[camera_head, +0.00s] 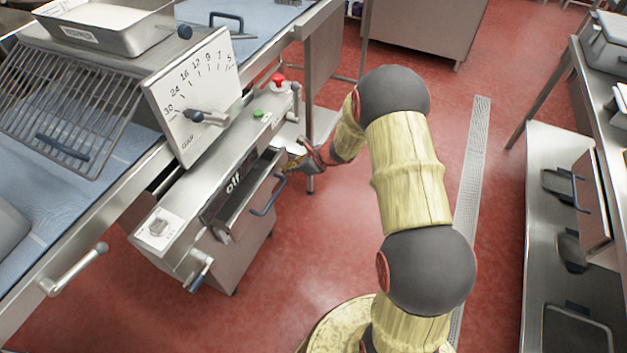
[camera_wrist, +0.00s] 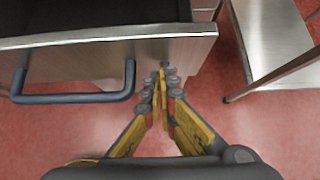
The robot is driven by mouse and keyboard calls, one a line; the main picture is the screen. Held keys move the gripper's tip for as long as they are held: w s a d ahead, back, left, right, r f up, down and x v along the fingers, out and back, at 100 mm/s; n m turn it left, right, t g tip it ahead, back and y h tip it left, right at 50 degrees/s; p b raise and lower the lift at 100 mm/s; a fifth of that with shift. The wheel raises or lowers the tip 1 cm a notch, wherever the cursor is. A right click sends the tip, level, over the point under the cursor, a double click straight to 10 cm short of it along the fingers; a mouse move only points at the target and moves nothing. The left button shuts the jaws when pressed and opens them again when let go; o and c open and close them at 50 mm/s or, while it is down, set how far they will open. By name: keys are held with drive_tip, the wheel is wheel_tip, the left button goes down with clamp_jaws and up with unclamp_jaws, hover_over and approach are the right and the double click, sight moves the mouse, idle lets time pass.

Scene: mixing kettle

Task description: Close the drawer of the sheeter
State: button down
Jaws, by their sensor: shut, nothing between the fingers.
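The sheeter (camera_head: 220,180) stands at the left, with a dial plate, a red button and a green button. Its drawer (camera_head: 240,196) is pulled out, and its dark inside shows. The drawer front has a blue bar handle (camera_head: 268,196). In the wrist view the steel drawer front (camera_wrist: 110,50) spans the upper left, with the handle (camera_wrist: 75,97) below its edge. My gripper (camera_wrist: 162,72) is shut and empty, its fingertips at the right end of the drawer front, right of the handle. I cannot tell whether they touch it. In the head view my gripper (camera_head: 301,158) is partly hidden at the drawer's far end.
A wire guard (camera_head: 70,105) and a steel tray (camera_head: 105,25) sit on the sheeter. A steel table leg and low shelf (camera_wrist: 265,40) stand close to the right of the drawer in the wrist view. Red floor (camera_head: 320,240) is open in front of the drawer.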

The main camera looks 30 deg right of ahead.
sight(266, 162)
drive_tip(key=w+a, duration=0.1)
drive_tip(key=w, duration=0.1)
drive_tip(key=w+a, duration=0.4)
drive_tip(key=w, duration=0.1)
drive_tip(key=shift+a, duration=0.25)
